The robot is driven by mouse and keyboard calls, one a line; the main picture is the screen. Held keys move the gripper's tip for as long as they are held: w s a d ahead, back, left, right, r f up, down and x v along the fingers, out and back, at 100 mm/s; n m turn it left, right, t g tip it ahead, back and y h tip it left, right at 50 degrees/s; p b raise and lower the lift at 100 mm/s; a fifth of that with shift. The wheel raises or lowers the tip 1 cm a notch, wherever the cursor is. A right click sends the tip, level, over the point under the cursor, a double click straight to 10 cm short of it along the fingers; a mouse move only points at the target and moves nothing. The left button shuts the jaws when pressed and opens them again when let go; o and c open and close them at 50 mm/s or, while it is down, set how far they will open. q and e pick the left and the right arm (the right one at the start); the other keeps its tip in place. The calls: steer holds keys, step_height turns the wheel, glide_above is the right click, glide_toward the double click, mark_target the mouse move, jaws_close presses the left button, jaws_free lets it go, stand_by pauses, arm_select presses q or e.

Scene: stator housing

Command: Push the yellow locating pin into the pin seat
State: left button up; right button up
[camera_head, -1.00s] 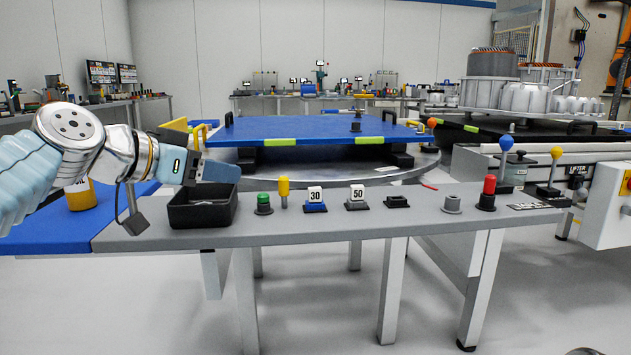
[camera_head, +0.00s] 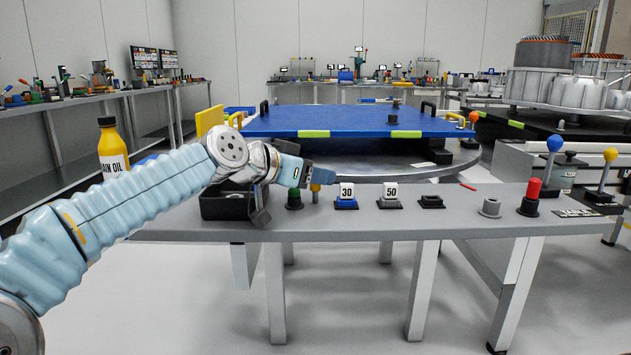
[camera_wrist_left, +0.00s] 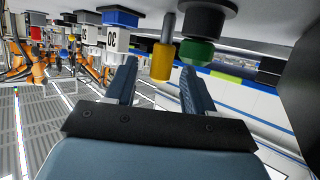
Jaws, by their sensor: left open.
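The yellow locating pin (camera_head: 315,190) stands upright on the grey table, just right of the green button (camera_head: 294,199). In the left wrist view, which is upside down, the pin's yellow head (camera_wrist_left: 163,61) and grey shank show. My left gripper (camera_head: 322,176) is over the table at the pin's top and partly covers it. In the wrist view my left gripper (camera_wrist_left: 158,76) is open, with the pin head in line with the gap between its fingertips. I cannot tell whether they touch. A grey collar (camera_head: 490,207), perhaps the pin seat, stands farther right. My right gripper is out of view.
Blocks marked 30 (camera_head: 346,196) and 50 (camera_head: 390,196) stand close right of the pin. A black tray (camera_head: 228,207) lies under my left wrist. A red button (camera_head: 531,197) stands at the right. The table's front strip is clear.

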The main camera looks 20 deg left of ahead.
arm_select(q)
steer(key=shift+w+d+f, duration=0.15)
steer(key=shift+w+d, duration=0.1)
steer(key=shift+w, duration=0.1)
steer(key=shift+c, duration=0.3)
jaws_close()
